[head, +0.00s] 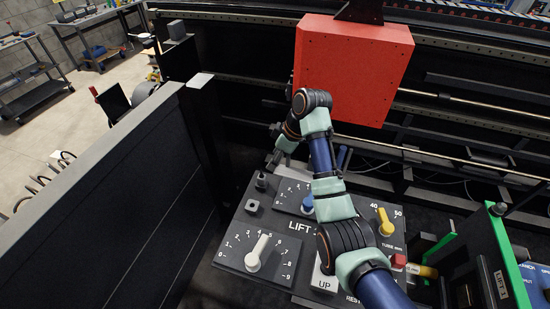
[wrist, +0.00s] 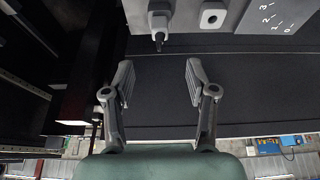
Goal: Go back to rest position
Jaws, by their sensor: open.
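My gripper (wrist: 158,85) is open and empty in the wrist view, with its two fingers apart over a dark flat surface. In the head view my gripper is small and partly hidden by my wrist; it is near the far left corner of the grey control panel (head: 228,257). The panel has a white knob (head: 259,252), a blue knob (head: 307,204) and a yellow knob (head: 385,222). A toggle switch (wrist: 159,22) and a square fitting (wrist: 212,15) show beyond the fingers in the wrist view, apart from them.
A large red box (head: 352,70) stands behind my arm. A dark wall (head: 110,210) lies left of the panel. A green-edged plate (head: 508,255) stands at the right. Metal rails (head: 460,100) run along the back.

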